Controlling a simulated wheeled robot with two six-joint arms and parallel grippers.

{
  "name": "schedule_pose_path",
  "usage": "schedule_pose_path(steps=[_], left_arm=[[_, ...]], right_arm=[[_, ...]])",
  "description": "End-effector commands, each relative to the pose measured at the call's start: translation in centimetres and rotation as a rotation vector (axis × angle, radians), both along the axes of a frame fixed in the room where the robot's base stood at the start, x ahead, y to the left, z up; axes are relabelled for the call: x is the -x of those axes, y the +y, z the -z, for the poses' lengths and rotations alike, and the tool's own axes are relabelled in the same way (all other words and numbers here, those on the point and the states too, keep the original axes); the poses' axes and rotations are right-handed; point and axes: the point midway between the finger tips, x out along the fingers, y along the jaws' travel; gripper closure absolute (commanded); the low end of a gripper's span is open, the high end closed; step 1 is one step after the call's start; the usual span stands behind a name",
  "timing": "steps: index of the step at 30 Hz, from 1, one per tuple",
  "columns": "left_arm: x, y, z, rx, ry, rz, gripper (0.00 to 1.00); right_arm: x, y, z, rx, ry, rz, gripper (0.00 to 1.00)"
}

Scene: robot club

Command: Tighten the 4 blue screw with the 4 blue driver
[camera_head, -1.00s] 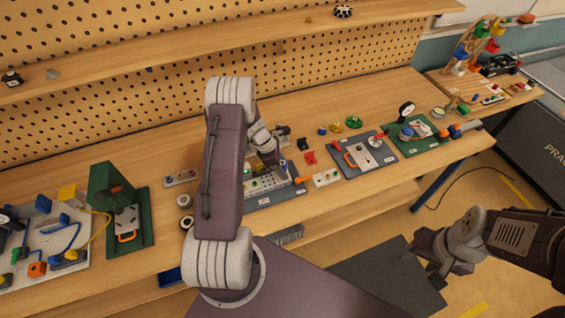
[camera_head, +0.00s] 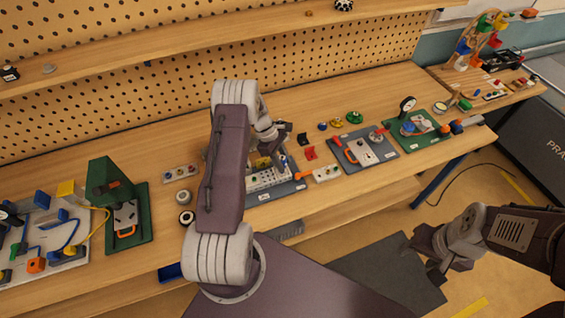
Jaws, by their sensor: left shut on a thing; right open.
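My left gripper (camera_head: 279,153) is over the dark mat (camera_head: 287,191) with the grey-white block (camera_head: 266,180) in the middle of the bench. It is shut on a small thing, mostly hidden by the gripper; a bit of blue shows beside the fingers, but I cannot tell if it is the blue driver. The block has small dots on top; the blue screw is too small to make out. My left arm hides the block's left part. My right gripper (camera_head: 432,258) is open and empty, away from the bench above the floor.
A white strip with coloured pieces (camera_head: 326,173) and an orange-handled tool lie right of the block. A red part (camera_head: 310,153) is behind it. A grey clamp board (camera_head: 364,151) stands further right. Another small strip (camera_head: 180,172) and two round rolls (camera_head: 186,217) are left.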

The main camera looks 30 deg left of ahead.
Motion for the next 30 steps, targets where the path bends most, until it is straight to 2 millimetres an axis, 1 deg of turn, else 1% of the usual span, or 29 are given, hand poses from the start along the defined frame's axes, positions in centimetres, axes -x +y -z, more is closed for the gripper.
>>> schedule_pose_path(steps=[1, 3, 12, 15, 18, 24, 25, 27, 30], left_arm=[[-0.1, 0.0, 0.4, -0.002, -0.002, 0.049, 1.00], [-0.1, 0.0, 0.4, -0.002, -0.003, 0.117, 1.00], [-0.1, 0.0, 0.4, -0.002, -0.002, 0.395, 1.00], [-0.1, 0.0, 0.3, -0.001, -0.001, 0.462, 1.00], [0.0, 0.0, 0.2, -0.001, -0.001, 0.490, 1.00], [0.0, 0.0, 0.1, 0.000, -0.001, 0.490, 1.00], [0.0, 0.0, 0.1, 0.000, 0.000, 0.489, 0.60], [0.0, 0.0, 0.1, 0.000, 0.000, 0.489, 0.45], [0.0, 0.0, 0.1, 0.000, 0.000, 0.488, 0.45]], right_arm=[[0.0, 0.0, 0.6, 0.000, 0.000, 0.000, 0.48], [0.0, 0.0, 0.9, 0.000, 0.000, 0.000, 0.48], [0.0, 0.0, 2.4, 0.000, 0.000, 0.000, 0.48], [0.0, 0.0, 2.6, 0.000, 0.000, 0.000, 0.48], [0.0, 0.0, 2.6, 0.000, 0.000, 0.000, 0.48], [0.0, 0.0, 2.6, 0.000, 0.000, 0.000, 0.48], [0.0, 0.0, 2.6, 0.000, 0.000, 0.000, 0.48], [0.0, 0.0, 2.6, 0.000, 0.000, 0.000, 0.48], [0.0, 0.0, 2.6, 0.000, 0.000, 0.000, 0.48]])
